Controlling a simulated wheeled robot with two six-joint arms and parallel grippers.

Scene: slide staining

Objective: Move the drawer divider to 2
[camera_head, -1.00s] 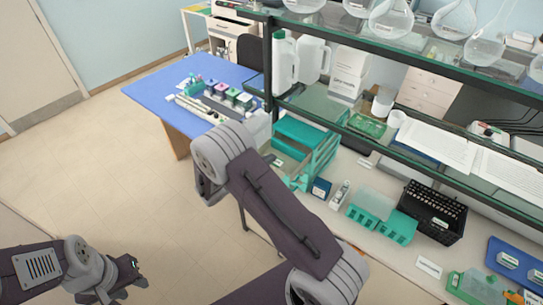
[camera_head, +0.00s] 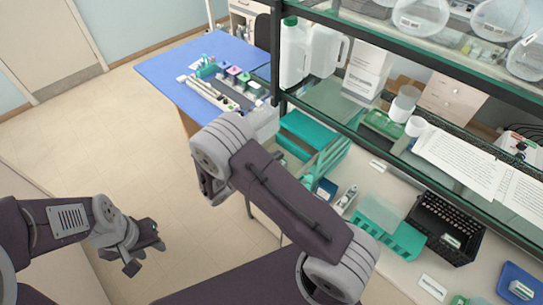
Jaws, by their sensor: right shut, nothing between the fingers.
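A teal drawer unit (camera_head: 312,130) stands on the bench behind my right arm. The arm's upper link covers its near side. I cannot make out the drawer divider or any position marks. My right arm rises from the bottom centre and bends near the drawer unit. Its gripper is hidden behind my arm. My left gripper (camera_head: 147,254) hangs over the floor at lower left, its fingers apart and empty, far from the drawer unit.
Right of the drawer unit are a small blue box (camera_head: 326,190), a teal rack (camera_head: 401,240) and a black rack (camera_head: 446,226). A glass shelf with white jugs (camera_head: 295,55) overhangs the bench. A blue table (camera_head: 180,63) stands at the back left.

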